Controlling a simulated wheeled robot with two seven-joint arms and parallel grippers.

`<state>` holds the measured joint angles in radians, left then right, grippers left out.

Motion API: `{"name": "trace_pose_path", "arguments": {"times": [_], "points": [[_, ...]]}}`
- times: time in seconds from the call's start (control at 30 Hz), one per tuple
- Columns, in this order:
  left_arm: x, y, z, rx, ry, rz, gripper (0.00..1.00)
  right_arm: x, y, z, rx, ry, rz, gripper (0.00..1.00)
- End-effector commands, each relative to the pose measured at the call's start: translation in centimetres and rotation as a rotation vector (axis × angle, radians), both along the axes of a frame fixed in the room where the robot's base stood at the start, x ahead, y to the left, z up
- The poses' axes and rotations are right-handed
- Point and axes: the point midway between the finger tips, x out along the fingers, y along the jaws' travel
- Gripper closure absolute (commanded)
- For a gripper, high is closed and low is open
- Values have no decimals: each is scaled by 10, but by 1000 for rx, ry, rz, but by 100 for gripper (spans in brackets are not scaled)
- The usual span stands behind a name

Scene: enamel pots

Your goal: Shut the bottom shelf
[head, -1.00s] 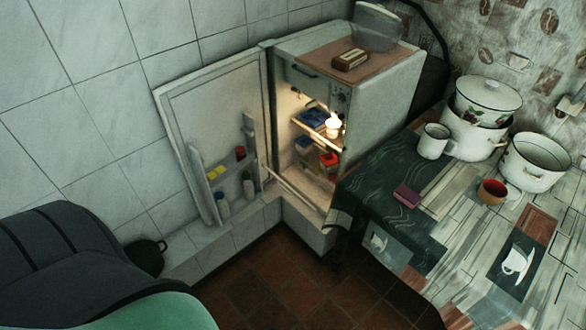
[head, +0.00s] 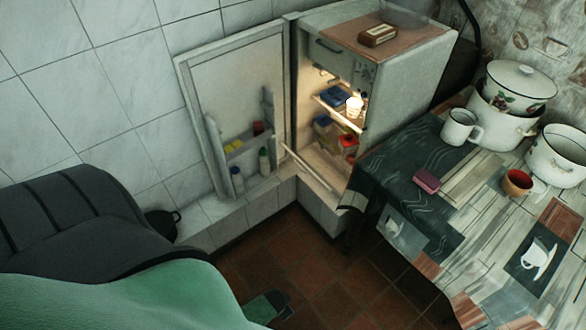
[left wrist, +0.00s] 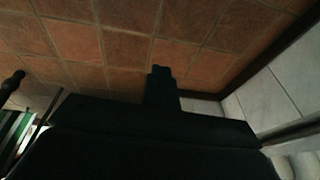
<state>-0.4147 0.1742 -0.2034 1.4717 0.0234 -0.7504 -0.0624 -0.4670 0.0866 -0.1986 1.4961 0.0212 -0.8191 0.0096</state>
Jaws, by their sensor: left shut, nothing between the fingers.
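The small fridge (head: 408,85) stands open at the back, its door (head: 235,100) swung out to the left against the tiled wall. Inside, a middle shelf (head: 337,112) holds a lit white cup and a blue item. Lower down, a pale bar-like edge (head: 308,169) sticks out at the fridge's bottom opening; I cannot tell whether it is the bottom shelf. My left gripper (left wrist: 160,70) is a dark shape in the left wrist view, shut and empty, over the tiled floor and apart from the fridge. My right gripper is in neither view.
A table (head: 400,195) with a patterned cloth stands right of the fridge, holding pots, a white mug (head: 459,127) and a red cup (head: 516,183).

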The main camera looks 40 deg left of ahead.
Motion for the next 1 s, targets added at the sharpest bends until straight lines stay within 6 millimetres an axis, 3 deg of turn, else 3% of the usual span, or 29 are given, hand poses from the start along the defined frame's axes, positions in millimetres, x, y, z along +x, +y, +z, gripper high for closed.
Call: {"name": "trace_pose_path", "arguments": {"times": [0.03,0.13,0.43,0.7,1.0], "points": [[23,24,-16,29,-51,-43,100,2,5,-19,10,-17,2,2],[66,62,-18,79,-156,-137,100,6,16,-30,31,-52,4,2],[187,162,2,249,-453,-417,100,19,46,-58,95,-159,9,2],[278,236,45,430,-697,-670,100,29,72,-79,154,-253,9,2],[353,299,111,654,-941,-948,100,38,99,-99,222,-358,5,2]]}}
